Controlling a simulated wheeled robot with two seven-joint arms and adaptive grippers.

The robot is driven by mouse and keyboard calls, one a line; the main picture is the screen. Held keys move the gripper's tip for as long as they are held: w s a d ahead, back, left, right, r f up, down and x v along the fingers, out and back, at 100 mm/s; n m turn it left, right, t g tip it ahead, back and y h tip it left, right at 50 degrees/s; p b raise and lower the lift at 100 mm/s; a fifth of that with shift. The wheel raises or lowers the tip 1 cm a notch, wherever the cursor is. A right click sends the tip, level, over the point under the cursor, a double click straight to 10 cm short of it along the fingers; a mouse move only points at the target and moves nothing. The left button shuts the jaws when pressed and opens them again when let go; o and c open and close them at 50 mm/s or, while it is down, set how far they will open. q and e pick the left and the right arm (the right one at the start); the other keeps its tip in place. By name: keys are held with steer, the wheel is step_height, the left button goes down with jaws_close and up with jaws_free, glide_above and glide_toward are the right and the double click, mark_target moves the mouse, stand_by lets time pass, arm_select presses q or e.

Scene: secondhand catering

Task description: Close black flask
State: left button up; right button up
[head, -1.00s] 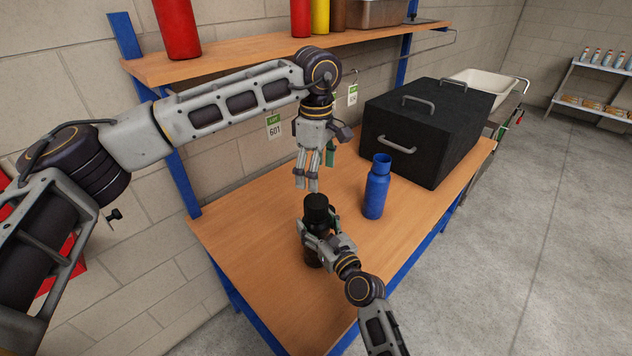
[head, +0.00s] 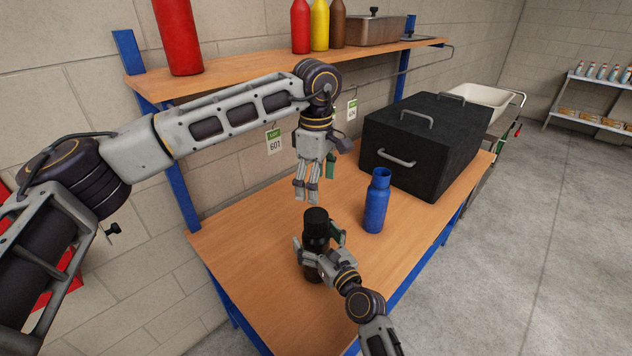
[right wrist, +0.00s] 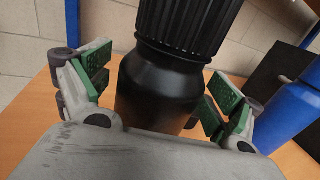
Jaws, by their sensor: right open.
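The black flask (head: 318,238) stands upright on the wooden table, with a black ribbed cap (right wrist: 188,22) on its top. I cannot tell how tightly the cap sits. My right gripper (head: 319,236) is open, its fingers on either side of the flask body. In the right wrist view the green finger pads stand apart from the flask (right wrist: 158,88), with gaps showing. My left gripper (head: 317,185) points down above and just behind the cap. It looks open and empty, its fingers apart.
A blue flask (head: 377,205) stands to the right of the black one. A large black box (head: 425,145) with handles is behind it on the table (head: 250,270). A shelf (head: 235,75) with bottles hangs above. The table's front left is clear.

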steer(key=shift+s+d, duration=0.1)
steer(key=shift+s, duration=0.05)
steer(key=v, duration=1.1)
steer(key=shift+s+d, duration=0.15)
steer(key=shift+s, duration=0.15)
steer(key=shift+s+d, duration=0.1)
stand_by(0.6)
